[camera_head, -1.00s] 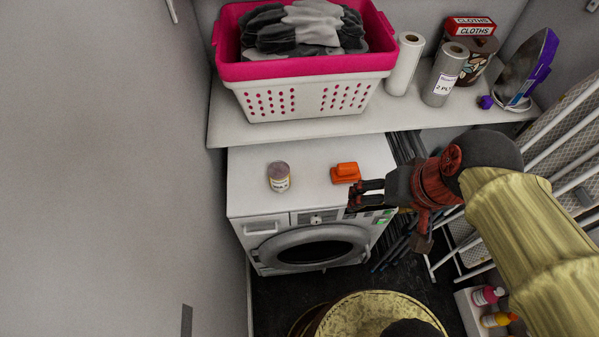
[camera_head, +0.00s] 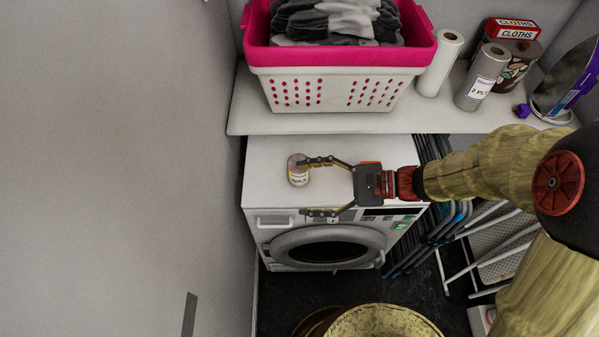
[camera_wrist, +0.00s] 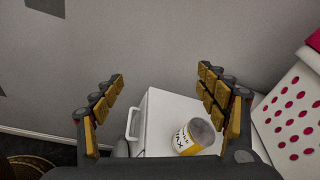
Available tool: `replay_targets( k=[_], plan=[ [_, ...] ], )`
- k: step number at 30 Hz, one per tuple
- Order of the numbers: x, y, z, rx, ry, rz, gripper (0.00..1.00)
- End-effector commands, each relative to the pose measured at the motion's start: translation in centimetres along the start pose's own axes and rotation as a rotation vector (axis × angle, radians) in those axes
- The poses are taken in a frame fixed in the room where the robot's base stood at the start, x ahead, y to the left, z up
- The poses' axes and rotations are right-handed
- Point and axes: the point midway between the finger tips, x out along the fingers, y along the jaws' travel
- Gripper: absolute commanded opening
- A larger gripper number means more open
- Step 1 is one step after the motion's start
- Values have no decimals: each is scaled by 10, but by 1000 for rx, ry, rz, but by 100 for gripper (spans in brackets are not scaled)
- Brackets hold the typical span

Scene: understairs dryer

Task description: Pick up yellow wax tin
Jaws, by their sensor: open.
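The wax tin (camera_head: 298,176) is a small cylinder with a yellow and white label and a greyish lid. It stands upright on top of the white washing machine, near its left side. My gripper (camera_head: 304,187) is open and empty, its fingers spread and pointing left. In the head view, the upper fingertip overlaps the tin's right edge; I cannot tell whether they touch.
The washing machine top (camera_head: 270,155) is otherwise mostly clear. A pink and white laundry basket (camera_head: 335,90) stands on the shelf (camera_head: 250,115) behind, beside paper rolls (camera_head: 481,78). A grey wall is at left. Folded racks (camera_head: 430,240) stand at right.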

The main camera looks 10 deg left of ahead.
Motion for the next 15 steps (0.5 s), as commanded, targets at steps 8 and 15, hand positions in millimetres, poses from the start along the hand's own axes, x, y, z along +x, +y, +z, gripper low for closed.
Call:
replay_targets(
  k=[8,15],
  plan=[
    [23,-34,-116,406,-149,-415,74],
    [18,-37,-167,527,-161,-583,74]
  ],
)
